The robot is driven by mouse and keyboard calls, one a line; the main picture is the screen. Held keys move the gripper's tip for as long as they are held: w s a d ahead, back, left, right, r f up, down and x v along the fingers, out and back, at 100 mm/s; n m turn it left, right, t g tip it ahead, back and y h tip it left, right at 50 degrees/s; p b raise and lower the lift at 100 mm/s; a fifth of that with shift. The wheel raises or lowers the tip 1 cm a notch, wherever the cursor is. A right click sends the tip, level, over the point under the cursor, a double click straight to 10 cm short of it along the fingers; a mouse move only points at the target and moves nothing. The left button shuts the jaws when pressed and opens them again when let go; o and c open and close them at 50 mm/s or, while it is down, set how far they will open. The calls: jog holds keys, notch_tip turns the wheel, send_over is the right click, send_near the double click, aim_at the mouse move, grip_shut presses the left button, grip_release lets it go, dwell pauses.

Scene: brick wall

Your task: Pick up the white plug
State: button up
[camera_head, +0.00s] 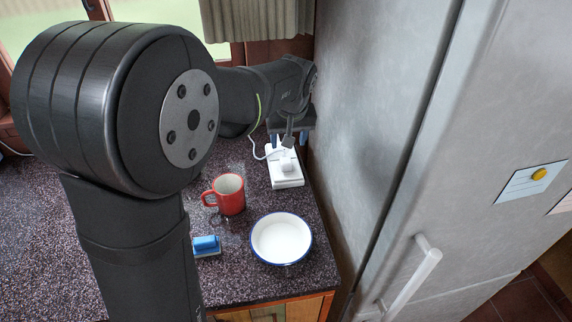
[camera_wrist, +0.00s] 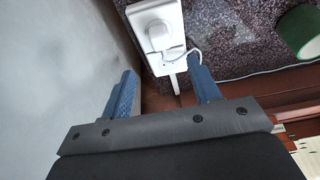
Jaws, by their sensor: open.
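The white plug (camera_head: 287,164) sits on a white power strip (camera_head: 287,182) on the dark speckled counter, near the fridge. In the wrist view the plug (camera_wrist: 158,36) shows at the top centre, on the strip (camera_wrist: 137,18), with a white cord curving off to its right. My gripper (camera_head: 288,140) is over the far end of the strip. In the wrist view its two blue fingers (camera_wrist: 164,88) are spread apart with nothing between them, and the plug lies beyond their tips. The gap in height between fingers and plug is hard to judge.
A red mug (camera_head: 230,196), a white bowl with a blue rim (camera_head: 281,239) and a blue-and-white item (camera_head: 206,245) stand nearer on the counter. The grey fridge (camera_head: 375,110) rises close on the right. A green object (camera_wrist: 300,30) shows at the wrist view's upper right.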

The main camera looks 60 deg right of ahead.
aim_at(286, 161)
jog(key=x, duration=1)
jog(key=shift+f, duration=0.4)
jog(key=shift+c, duration=0.5)
grip_shut()
jog(key=shift+r, duration=0.1)
notch_tip(286, 161, up, 10)
